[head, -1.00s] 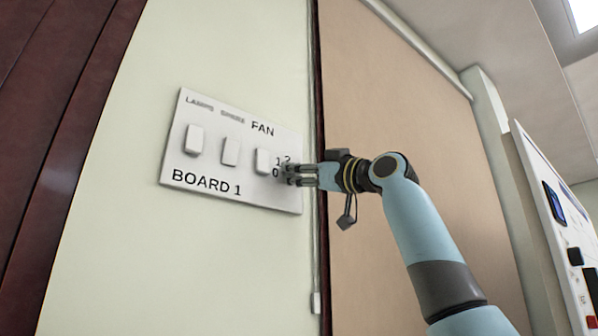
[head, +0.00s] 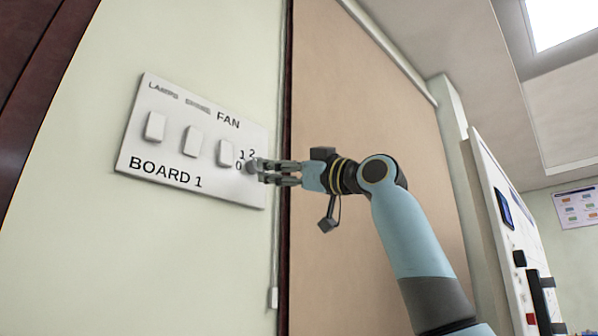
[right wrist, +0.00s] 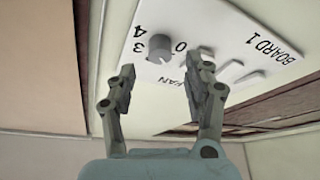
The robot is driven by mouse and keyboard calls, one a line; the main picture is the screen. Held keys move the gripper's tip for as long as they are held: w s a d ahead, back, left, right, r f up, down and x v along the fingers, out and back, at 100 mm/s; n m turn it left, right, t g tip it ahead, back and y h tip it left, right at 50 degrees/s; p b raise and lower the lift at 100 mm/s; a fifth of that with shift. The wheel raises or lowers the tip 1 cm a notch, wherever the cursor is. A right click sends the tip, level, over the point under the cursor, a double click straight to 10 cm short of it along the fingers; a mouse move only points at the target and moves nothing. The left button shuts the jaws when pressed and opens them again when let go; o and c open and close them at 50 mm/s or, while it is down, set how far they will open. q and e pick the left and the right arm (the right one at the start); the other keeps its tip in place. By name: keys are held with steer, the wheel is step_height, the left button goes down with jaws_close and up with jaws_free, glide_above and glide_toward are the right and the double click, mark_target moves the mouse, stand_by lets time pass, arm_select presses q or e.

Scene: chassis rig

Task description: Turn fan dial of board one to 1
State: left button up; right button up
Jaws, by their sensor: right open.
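Board one (head: 228,192) is a white wall panel with the labels "BOARD 1" and "FAN". Its fan dial (head: 250,166) is a small grey round knob at the right side, partly covered by my right gripper (head: 260,173). The numbers 0, 1 and 2 show beside the dial. In the right wrist view the dial (right wrist: 160,47) shows just beyond and between my open fingers (right wrist: 165,75), with 3, 4 and 0 around it. The fingers do not grip it. Its pointer setting is too small to read. My left gripper is not in view.
Several white rocker switches (head: 192,141) sit on the board left of the dial. A dark red frame (head: 287,120) and a tan panel (head: 350,110) stand right of the board. A white board (head: 507,230) is farther right.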

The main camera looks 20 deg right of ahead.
steer(key=v, duration=0.7)
steer(key=shift+s, duration=0.2)
